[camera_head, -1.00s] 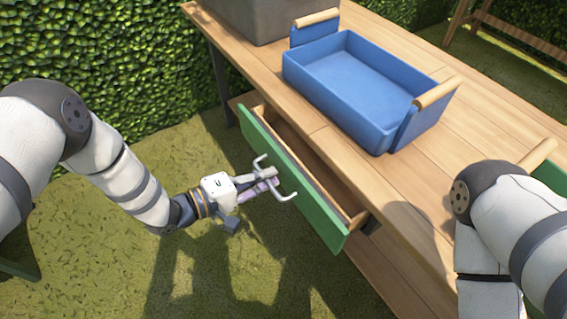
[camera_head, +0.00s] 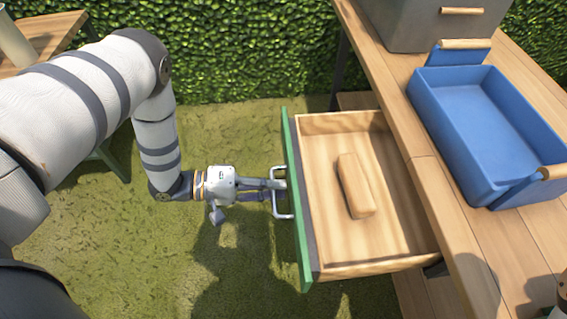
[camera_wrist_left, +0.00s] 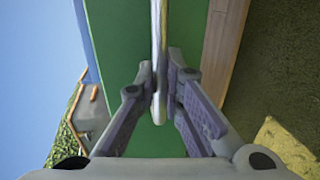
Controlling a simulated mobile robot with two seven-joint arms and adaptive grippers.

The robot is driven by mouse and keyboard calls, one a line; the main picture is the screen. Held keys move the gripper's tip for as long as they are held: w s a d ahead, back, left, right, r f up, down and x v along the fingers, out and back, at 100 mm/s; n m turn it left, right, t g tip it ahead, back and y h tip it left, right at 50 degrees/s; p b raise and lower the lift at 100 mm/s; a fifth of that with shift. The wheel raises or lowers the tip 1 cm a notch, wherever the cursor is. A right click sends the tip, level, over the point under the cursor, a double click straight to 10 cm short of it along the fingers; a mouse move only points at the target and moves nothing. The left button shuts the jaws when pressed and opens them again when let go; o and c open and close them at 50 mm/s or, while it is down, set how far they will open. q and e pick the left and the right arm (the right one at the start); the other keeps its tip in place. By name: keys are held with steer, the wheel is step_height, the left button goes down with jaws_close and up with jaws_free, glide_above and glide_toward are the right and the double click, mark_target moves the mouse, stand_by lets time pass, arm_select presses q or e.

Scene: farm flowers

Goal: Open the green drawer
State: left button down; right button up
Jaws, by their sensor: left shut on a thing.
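The green drawer (camera_head: 294,195) stands well out of the wooden table in the head view, its inside open to view. A wooden block (camera_head: 354,186) lies in it. The drawer's pale bar handle (camera_head: 289,216) is on the green front. My left gripper (camera_head: 279,190) is shut on this handle. In the left wrist view, the fingers (camera_wrist_left: 163,90) close around the handle bar (camera_wrist_left: 159,40), with the green front (camera_wrist_left: 118,40) behind. My right gripper is not in view.
A blue tray (camera_head: 447,110) with wooden handles stands on the table (camera_head: 423,185), right of the drawer. A grey box (camera_head: 400,25) stands at the back. Another wooden table (camera_head: 52,32) is at the far left. Grass lies clear left of the drawer.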

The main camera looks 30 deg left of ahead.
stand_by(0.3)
arm_select(q)
steer(key=c, duration=1.7)
jaws_free()
steer(key=v, duration=1.2)
